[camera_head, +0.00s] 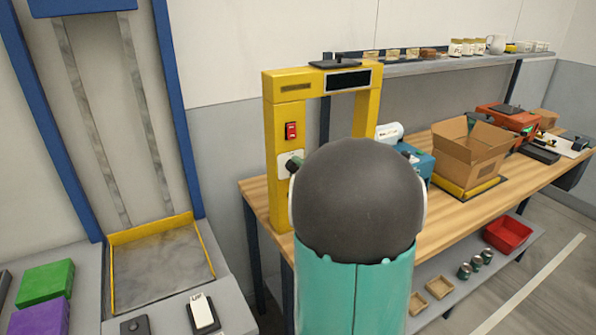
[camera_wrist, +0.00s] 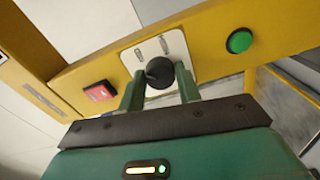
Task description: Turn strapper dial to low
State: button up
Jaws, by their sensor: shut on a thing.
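The strapper is a yellow arch (camera_head: 280,140) standing on the left end of the wooden bench. Its dial is a dark round knob (camera_wrist: 160,72) on a white plate (camera_wrist: 172,44) with small marks, seen in the wrist view. My gripper (camera_wrist: 160,82) has its two green fingers on either side of the knob and is shut on it. Which mark the dial points to cannot be read.
A red rocker switch (camera_head: 291,131) sits above the dial plate, and a green button (camera_wrist: 239,41) is on the same post. An open cardboard box (camera_head: 468,152) stands on the wooden bench (camera_head: 262,190) to the right. A shelf (camera_head: 450,65) with jars runs above.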

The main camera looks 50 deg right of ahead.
jog(key=shift+n, duration=3.9)
jog(key=o, duration=1)
jog(key=shift+c, duration=0.2)
jog(key=shift+s, duration=0.15)
jog(key=v, duration=1.3)
jog(key=shift+s, duration=0.25)
jog(key=shift+w+a+r, duration=0.1)
jog(key=shift+a, duration=0.05)
